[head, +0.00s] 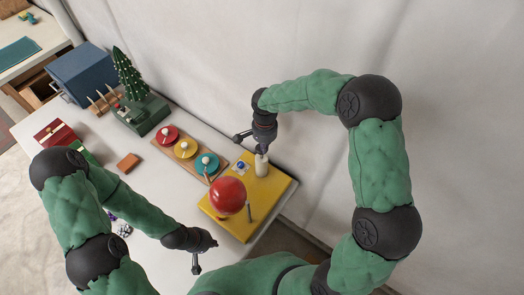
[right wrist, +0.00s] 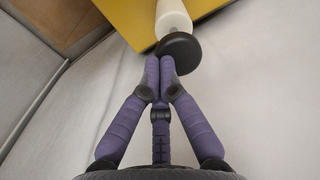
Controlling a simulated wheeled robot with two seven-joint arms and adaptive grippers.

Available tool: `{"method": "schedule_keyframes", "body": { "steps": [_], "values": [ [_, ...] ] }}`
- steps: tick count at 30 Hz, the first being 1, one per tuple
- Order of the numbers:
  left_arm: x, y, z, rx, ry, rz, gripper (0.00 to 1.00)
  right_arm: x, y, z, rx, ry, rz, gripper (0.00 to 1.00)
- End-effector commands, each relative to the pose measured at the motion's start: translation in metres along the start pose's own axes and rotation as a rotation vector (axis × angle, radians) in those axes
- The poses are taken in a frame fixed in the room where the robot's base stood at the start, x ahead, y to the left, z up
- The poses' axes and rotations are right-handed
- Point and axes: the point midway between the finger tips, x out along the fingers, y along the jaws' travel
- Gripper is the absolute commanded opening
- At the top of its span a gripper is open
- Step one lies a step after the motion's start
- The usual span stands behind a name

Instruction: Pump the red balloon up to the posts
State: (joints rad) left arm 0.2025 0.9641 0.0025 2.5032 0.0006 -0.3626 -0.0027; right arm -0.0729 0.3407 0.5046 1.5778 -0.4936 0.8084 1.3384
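The red balloon (head: 228,196) is round and sits over a yellow base (head: 276,193) at the table's right end. A thin post (head: 249,211) stands close to its right side; any other post is hidden or too small to tell. The white pump (head: 262,168) stands at the base's back edge; its black round handle (right wrist: 179,46) shows in the right wrist view. My right gripper (head: 262,149) is above the pump. Its fingertips (right wrist: 160,64) are together, at the handle's edge, with nothing visible between them. My left gripper (head: 196,268) hangs near the table's front, away from the balloon; its opening is unclear.
Further left are an orange block (head: 128,163), a green stand with a small tree (head: 129,75) and a blue box (head: 88,72). A pale curtain wall (head: 200,50) runs behind the table.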

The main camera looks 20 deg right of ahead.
Motion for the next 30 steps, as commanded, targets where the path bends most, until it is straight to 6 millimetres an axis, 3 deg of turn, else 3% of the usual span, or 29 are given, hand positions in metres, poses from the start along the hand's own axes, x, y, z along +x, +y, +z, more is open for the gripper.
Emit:
{"method": "schedule_keyframes", "body": {
  "steps": [1, 6, 15, 30],
  "values": [
    [-0.007, 0.002, 0.000, -0.001, 0.000, 0.000, 0.00, -0.016, -0.001, -0.003, 0.003, 0.003, -0.005, 0.00],
    [-0.006, 0.002, 0.000, 0.000, 0.000, 0.000, 0.00, -0.050, -0.001, -0.002, 0.001, 0.003, -0.005, 0.00],
    [-0.010, 0.004, 0.000, 0.000, 0.000, 0.000, 0.00, -0.096, -0.001, -0.002, 0.001, 0.002, -0.004, 0.00],
    [-0.011, 0.004, 0.000, 0.000, 0.000, 0.000, 0.00, -0.105, -0.001, -0.002, 0.001, 0.002, -0.003, 0.00]
  ]
}}
